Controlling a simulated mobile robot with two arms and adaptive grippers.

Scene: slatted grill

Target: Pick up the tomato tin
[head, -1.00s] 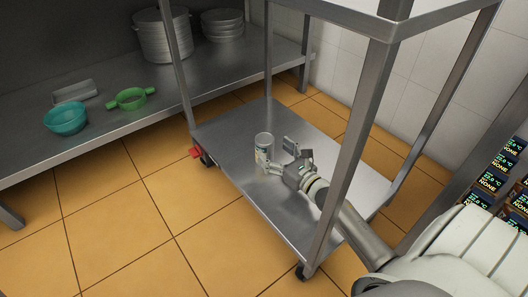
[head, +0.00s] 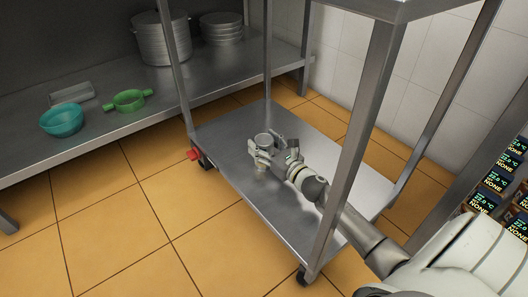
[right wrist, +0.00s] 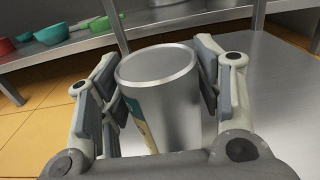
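The tomato tin (head: 264,139) is a grey metal can with a partly visible label, standing upright on the lower shelf of the metal cart (head: 232,178). My right gripper (head: 270,149) is around the tin, with one finger on each side. In the right wrist view the tin (right wrist: 165,95) fills most of the space between the finger pads. The pads are very close to its sides, but firm contact does not show, and the fingers look spread. The fingers hide part of the tin's lower body. My left gripper is not in view.
The cart's posts (head: 357,140) and upper shelf (head: 420,10) surround my right arm. The rest of the cart's lower shelf is clear.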

